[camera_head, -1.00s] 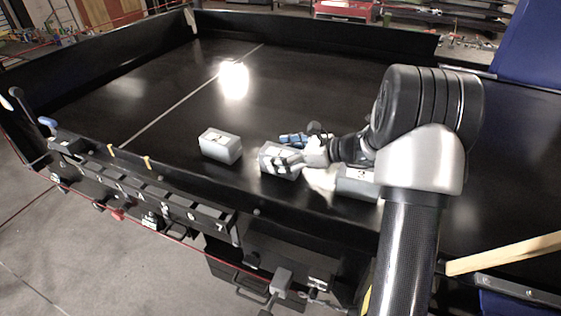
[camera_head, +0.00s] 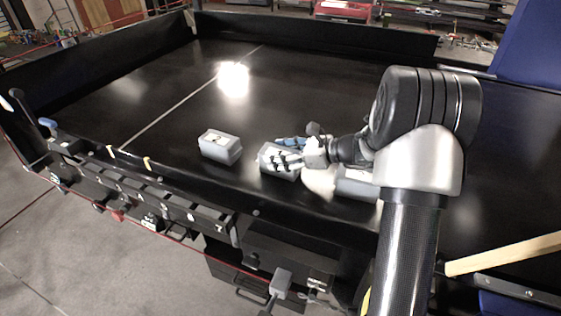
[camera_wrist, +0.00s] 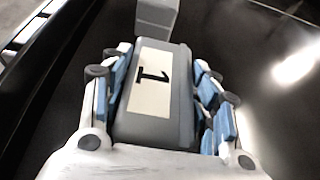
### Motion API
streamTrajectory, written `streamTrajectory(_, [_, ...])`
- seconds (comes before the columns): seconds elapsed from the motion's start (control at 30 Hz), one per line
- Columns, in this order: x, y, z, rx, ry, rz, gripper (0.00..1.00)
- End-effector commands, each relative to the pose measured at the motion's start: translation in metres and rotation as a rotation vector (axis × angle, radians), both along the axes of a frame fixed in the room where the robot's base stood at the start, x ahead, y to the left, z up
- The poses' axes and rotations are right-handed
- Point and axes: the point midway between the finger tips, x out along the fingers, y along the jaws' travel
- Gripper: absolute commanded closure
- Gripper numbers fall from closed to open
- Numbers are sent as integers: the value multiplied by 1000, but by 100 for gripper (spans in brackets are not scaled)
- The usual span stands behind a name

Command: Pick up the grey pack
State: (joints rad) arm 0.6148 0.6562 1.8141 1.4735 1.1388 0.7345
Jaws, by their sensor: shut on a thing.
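A grey pack (camera_wrist: 160,118) with a pale label marked "1" lies between the two blue-padded fingers of my gripper (camera_wrist: 160,90) in the wrist view. The fingers are closed along both of its long sides. In the head view my gripper (camera_head: 285,152) reaches in from the right, and the held grey pack (camera_head: 273,168) shows beneath its fingers, partly hidden. I cannot tell whether it is clear of the black conveyor surface (camera_head: 165,85).
A second grey pack (camera_head: 220,146) stands to the left of the held one and shows ahead of it in the wrist view (camera_wrist: 157,17). Another pack (camera_head: 356,183) is partly hidden under my arm at the right. Black side walls (camera_head: 310,30) edge the conveyor.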

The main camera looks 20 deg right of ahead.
Motion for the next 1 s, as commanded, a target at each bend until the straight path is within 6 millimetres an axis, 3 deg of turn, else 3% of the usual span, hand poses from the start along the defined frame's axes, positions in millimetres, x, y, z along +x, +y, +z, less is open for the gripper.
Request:
streamTrajectory(0.17, [0,0,0,0,0,0,82])
streamTrajectory(0.57, [1,0,9,-1,-5,1,83])
streamTrajectory(0.77, [1,0,36,-3,-6,0,83])
streamTrajectory(1.0, [1,0,93,-4,-7,0,83])
